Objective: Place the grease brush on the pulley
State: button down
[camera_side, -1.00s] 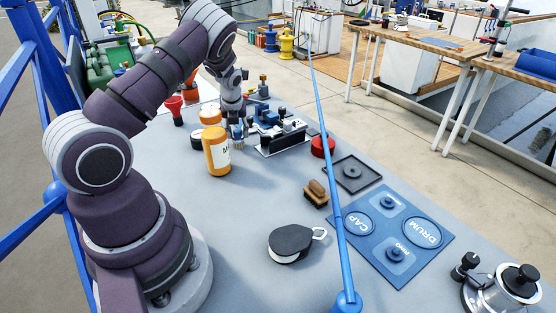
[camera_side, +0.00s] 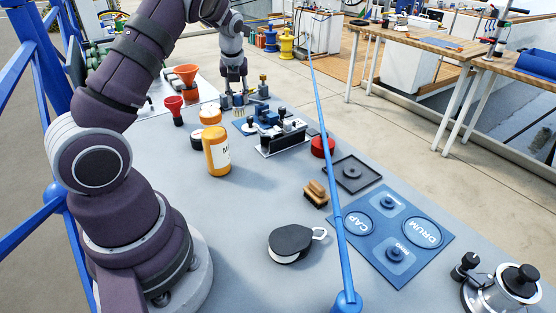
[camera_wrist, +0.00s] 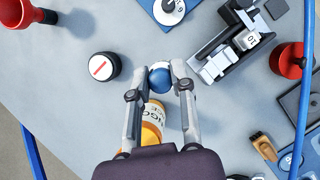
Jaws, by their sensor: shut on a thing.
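My gripper (camera_wrist: 160,72) is shut on a blue round-topped thing (camera_wrist: 160,79), which I take for the grease brush. In the side view my gripper (camera_side: 237,97) is at the far end of the table, and pale bristles (camera_side: 240,112) show below its fingers. The brush seems to be held above the table; its lower part is mostly hidden in the wrist view. The pulley, a black and pale block (camera_side: 290,242) with a metal shackle, lies flat at the near middle of the table, well away from my gripper.
A blue slanting rail (camera_side: 331,150) crosses right of the pulley. A blue labelled mat (camera_side: 415,265) lies beyond it.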

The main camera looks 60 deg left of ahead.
jog(key=w+d, duration=0.3)
jog(key=d, duration=0.4)
jog(key=r+n, duration=0.1)
jog(key=r, duration=0.1)
send_over(290, 228)
jog(key=d, duration=0.2)
jog(key=f, duration=0.8)
jog(key=shift+s+a+f, duration=0.1)
jog(key=shift+s+f, duration=0.1)
jog(key=shift+s, duration=0.2)
jog(key=c, duration=1.4)
grip_release()
jog(key=shift+f, duration=0.1)
jog(key=o, duration=0.4)
jog(key=shift+o, duration=0.2)
